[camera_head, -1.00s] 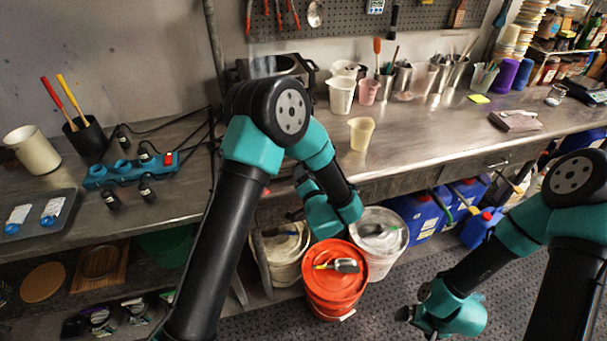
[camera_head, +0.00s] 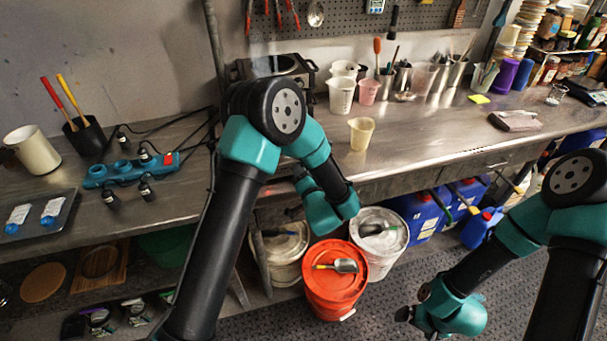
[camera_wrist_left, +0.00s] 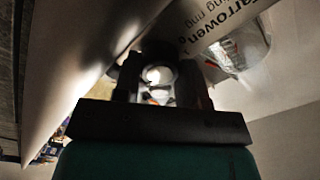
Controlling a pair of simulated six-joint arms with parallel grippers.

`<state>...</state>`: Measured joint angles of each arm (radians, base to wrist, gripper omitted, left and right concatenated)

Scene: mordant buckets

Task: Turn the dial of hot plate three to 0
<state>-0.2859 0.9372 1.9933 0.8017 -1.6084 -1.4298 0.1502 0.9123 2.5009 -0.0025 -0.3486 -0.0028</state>
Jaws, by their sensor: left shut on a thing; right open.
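My left arm arches over the front edge of the metal bench in the head view, and its fingertips are hidden behind its own links. In the left wrist view my left gripper (camera_wrist_left: 160,84) is shut on a small dark, rounded thing with a bright spot, between its two dark fingers. I cannot tell for sure that this is a dial. My right gripper (camera_head: 413,304) hangs open and empty, low over the floor.
A teal power strip (camera_head: 130,170), a grey tray (camera_head: 62,221) and a black cup (camera_head: 86,140) are on the left bench. A beige cup (camera_head: 361,133) stands on the bench near my left arm. An orange bucket (camera_head: 335,285) stands below. A printed sheet (camera_wrist_left: 215,18) is close in the left wrist view.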

